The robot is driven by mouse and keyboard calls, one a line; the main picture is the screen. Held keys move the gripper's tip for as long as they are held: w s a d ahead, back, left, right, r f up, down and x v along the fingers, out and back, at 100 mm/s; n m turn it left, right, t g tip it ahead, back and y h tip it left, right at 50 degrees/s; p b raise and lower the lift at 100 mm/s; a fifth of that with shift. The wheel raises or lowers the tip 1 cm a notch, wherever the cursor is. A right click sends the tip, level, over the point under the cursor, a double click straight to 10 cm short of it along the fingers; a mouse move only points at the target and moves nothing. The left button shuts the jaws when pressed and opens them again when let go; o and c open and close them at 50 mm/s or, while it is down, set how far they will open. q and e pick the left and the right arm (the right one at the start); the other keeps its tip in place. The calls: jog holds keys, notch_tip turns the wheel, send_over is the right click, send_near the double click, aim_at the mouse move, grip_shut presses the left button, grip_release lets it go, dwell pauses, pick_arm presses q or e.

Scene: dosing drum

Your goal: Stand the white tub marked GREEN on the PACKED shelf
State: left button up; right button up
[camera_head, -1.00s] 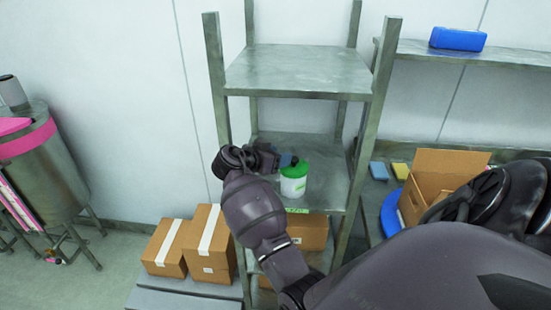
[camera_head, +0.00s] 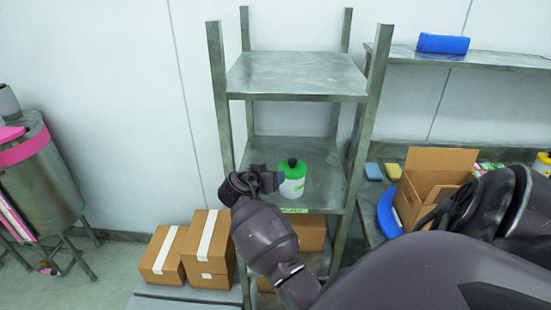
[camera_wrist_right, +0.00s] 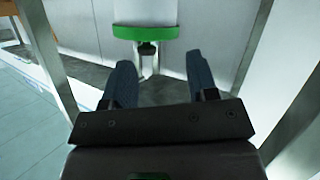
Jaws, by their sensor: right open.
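The white tub (camera_head: 292,180) with a green lid and black cap stands upright on the middle shelf (camera_head: 320,180) of the metal rack. Its lettering is too small to read. A green label (camera_head: 294,211) is on that shelf's front edge, also too small to read. My right gripper (camera_head: 271,177) is just left of the tub, open and empty, apart from it. My left gripper is not in view.
Taped cardboard boxes (camera_head: 208,246) stand low at the left of the rack, and another box (camera_head: 311,232) is on the shelf below. The top shelf (camera_head: 297,75) is bare. Rack posts (camera_head: 219,100) flank the shelves. An open carton (camera_head: 430,190) stands at right.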

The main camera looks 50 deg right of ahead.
jog(key=s+a+f+n+t+y, duration=0.3)
jog(key=s+a+f+n+y, duration=0.15)
jog(key=f, duration=0.35)
jog(key=s+a+f+n+t+y, duration=0.3)
jog(key=s+a+f+n, duration=0.15)
jog(key=f+n, duration=0.2)
jog(key=s+a+f+n+t+y, duration=0.2)
jog(key=s+a+y, duration=0.4)
jog(key=s+a, duration=0.6)
notch_tip(320, 180, down, 2)
jog(key=shift+s+f+n+t, duration=0.1)
jog(key=shift+s+n+t, duration=0.35)
jog(key=shift+s, duration=0.25)
jog(key=shift+f, duration=0.1)
